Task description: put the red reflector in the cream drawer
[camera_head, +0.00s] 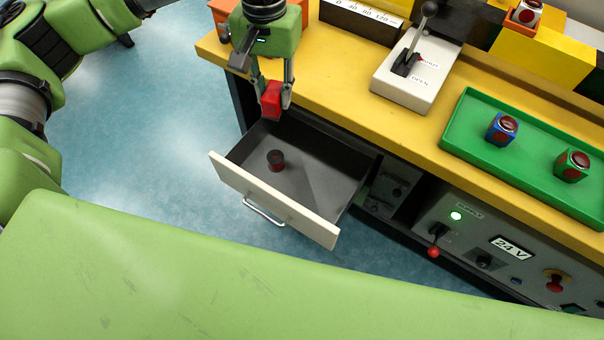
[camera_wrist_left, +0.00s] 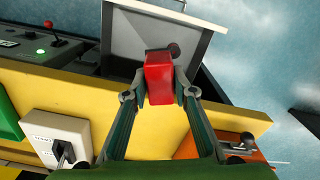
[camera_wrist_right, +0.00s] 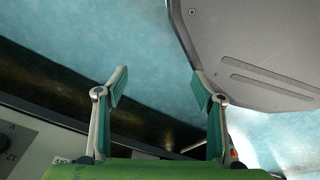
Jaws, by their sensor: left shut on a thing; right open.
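My left gripper (camera_head: 272,92) is shut on the red reflector (camera_head: 271,99), a small red block. It holds the reflector above the back left part of the open cream drawer (camera_head: 322,229). In the left wrist view the reflector (camera_wrist_left: 159,78) sits between the fingertips, with the drawer (camera_wrist_left: 207,22) behind it. The drawer is pulled out, has a metal handle, and holds a small dark cylinder with a reddish top (camera_head: 276,160). My right gripper (camera_wrist_right: 156,88) is open and empty in the right wrist view; the head view does not show it.
A control panel (camera_head: 469,245) with a red-knobbed lever is right of the drawer.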

